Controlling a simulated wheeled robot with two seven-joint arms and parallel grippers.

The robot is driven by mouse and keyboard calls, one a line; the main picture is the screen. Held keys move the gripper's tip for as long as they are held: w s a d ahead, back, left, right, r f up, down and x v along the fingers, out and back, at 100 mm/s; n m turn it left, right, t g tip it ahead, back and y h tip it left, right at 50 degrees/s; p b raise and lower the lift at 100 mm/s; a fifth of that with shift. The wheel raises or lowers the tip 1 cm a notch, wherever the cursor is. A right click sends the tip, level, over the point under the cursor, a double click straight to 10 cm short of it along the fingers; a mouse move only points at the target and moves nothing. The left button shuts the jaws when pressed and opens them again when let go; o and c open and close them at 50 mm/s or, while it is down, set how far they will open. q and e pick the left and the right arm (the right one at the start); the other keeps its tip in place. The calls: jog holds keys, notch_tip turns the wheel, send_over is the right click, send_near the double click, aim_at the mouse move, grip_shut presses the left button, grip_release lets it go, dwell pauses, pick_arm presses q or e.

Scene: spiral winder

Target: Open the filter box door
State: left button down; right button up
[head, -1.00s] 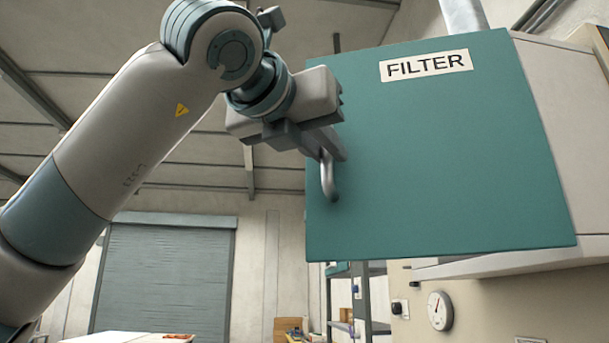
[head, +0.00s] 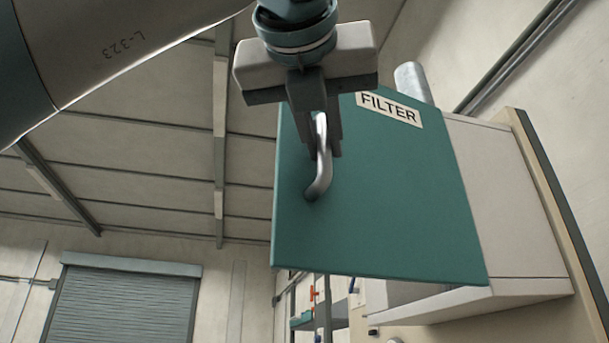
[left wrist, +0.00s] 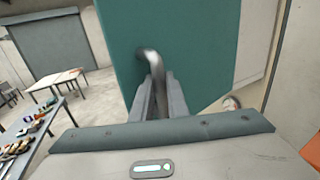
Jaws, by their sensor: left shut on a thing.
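The filter box door (head: 400,210) is a teal panel with a FILTER label. It stands at an angle to the pale box (head: 505,210) behind it and looks ajar at its left side. The inside of the box is hidden. A bent metal handle (head: 320,182) is near the door's left edge. My left gripper (head: 322,150) is shut on the handle's upper part. In the left wrist view the two fingers (left wrist: 158,95) close around the handle (left wrist: 150,58), with the door (left wrist: 190,50) behind. My right gripper is not in view.
A beige panel (head: 540,170) backs the box on the right, and a pipe (head: 412,80) rises behind it. In the left wrist view a table with small items (left wrist: 40,130) stands at the left. Open floor (left wrist: 100,110) lies between it and the door.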

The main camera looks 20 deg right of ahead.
pick_arm(q)
jog(key=shift+s, duration=0.1)
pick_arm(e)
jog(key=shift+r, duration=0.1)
pick_arm(q)
jog(key=c, duration=1.9)
grip_release()
jog(key=shift+d, duration=0.1)
jog(key=shift+o, duration=0.8)
jog(key=shift+d, duration=0.2)
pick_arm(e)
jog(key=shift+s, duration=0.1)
pick_arm(q)
jog(key=shift+a, duration=0.2)
